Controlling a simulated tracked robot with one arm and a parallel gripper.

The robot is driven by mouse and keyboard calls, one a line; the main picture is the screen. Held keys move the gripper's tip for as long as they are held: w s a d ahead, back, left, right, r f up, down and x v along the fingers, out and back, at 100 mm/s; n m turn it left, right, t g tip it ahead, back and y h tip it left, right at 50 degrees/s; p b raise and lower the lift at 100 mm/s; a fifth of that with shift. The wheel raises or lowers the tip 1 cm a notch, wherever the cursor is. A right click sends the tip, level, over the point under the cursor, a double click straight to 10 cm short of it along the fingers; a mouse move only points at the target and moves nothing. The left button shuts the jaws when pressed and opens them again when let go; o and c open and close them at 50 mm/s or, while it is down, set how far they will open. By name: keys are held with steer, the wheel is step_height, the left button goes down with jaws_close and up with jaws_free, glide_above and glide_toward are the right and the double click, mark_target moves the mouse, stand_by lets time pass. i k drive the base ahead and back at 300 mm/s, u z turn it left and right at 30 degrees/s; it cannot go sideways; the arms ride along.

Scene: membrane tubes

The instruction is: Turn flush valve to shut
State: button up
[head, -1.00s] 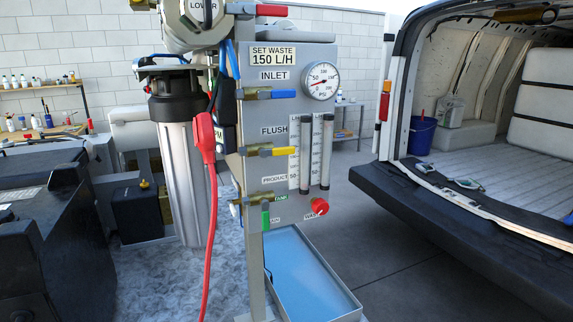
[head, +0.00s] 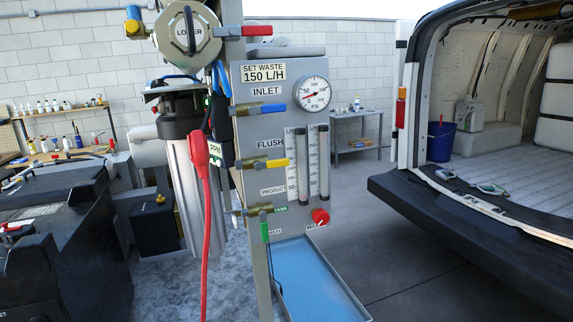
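The flush valve is a brass valve with a yellow lever (head: 278,163), below the FLUSH label on the grey panel (head: 285,225). Its lever lies roughly horizontal, pointing right along the pipe line. A blue-handled valve (head: 272,107) sits above it by the INLET label. A green-handled valve (head: 265,231) sits below, its lever hanging down. A red-handled valve (head: 257,31) is at the top. My gripper is not visible in the head view.
A red probe with a cable (head: 203,160) hangs in front of the filter housing (head: 190,190), left of the panel. A blue-bottomed tray (head: 315,275) lies below. A van (head: 470,210) stands at right. Floor between panel and van is clear.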

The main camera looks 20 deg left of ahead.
mark_target(259, 166)
steer(key=z, duration=0.05)
steer(key=i, duration=1)
steer(key=u, duration=0.05)
